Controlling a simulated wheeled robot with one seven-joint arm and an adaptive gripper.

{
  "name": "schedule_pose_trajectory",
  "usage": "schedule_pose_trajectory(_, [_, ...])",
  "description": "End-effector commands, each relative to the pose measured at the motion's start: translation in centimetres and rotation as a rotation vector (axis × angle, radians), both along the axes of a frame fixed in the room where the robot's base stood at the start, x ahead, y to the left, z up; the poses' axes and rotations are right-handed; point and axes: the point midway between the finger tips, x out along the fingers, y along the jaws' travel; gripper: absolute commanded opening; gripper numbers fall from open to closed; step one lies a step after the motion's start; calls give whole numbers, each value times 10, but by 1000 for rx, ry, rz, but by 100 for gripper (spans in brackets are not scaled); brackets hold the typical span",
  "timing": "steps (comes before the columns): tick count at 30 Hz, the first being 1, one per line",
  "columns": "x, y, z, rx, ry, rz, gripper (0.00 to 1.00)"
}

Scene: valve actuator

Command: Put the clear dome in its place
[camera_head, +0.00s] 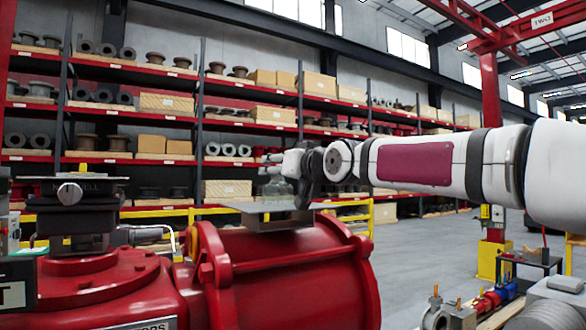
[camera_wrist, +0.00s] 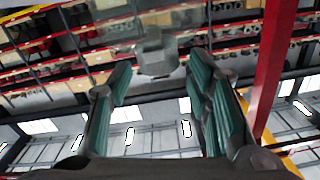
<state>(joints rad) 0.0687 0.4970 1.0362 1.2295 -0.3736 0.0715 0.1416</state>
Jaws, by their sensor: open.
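The clear dome (camera_head: 274,188) is a see-through, greyish piece standing on a thin grey plate (camera_head: 262,217) near the red cylinder. My gripper (camera_head: 287,170) reaches in from the right at the dome and partly covers it. In the wrist view my gripper (camera_wrist: 157,78) is open, with teal-padded fingers spread. The translucent dome (camera_wrist: 155,52) shows upside down around the fingertips, between them; contact cannot be told. A dark box (camera_head: 75,212) with a round silver knob and a small yellow piece on top stands on the red valve body at left.
The large red cylinder (camera_head: 300,265) fills the lower middle below the plate. Yellow railings (camera_head: 355,212) and tall loaded shelves (camera_head: 180,110) stand behind. Open air lies between the plate and the dark box.

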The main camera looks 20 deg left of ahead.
Motion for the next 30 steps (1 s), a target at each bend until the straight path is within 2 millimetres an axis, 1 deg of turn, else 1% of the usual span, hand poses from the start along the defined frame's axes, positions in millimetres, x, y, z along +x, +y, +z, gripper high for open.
schedule_pose_trajectory(1, [-2, -1, 7, 2, -1, 0, 46])
schedule_pose_trajectory(8, [-15, -21, 3, -1, -2, -3, 46])
schedule_pose_trajectory(30, [-62, -76, 6, 0, 0, -2, 46])
